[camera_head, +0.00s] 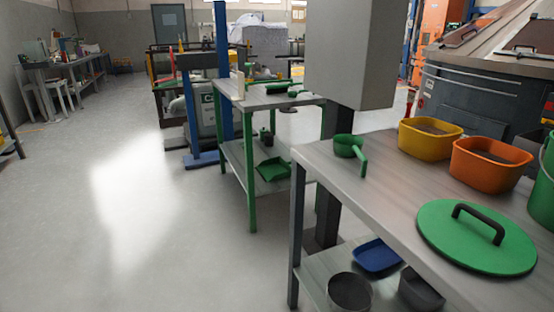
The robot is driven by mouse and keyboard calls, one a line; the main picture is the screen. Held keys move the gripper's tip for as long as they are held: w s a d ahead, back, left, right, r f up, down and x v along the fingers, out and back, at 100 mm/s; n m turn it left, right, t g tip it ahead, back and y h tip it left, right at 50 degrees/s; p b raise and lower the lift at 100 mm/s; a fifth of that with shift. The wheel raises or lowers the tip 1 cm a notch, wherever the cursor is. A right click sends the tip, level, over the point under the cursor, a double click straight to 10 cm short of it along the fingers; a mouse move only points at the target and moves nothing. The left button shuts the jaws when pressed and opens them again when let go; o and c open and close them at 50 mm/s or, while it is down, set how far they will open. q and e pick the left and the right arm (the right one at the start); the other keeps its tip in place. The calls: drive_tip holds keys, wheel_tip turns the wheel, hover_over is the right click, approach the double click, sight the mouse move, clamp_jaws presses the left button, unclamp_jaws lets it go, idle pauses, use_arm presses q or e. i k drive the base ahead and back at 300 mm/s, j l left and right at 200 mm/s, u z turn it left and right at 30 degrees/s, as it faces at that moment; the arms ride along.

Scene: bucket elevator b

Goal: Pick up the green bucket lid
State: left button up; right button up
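The green bucket lid (459,246) is a flat round disc with a dark arched handle (480,222) on top. It lies flat on the near metal table (378,213), at the lower right of the head view, close to the table's front edge. A green bucket (544,188) stands to the right of the lid and is cut off by the picture's edge. Neither of my grippers shows in this view.
An orange tub (491,163), a yellow tub (430,139) and a green scoop (349,147) stand behind the lid. The lower shelf holds a blue tray (377,256) and dark containers. A green-legged table (250,100) stands farther back. The floor (130,210) at left is clear.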

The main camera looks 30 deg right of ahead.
sight(476, 237)
drive_tip(key=z, duration=2.2)
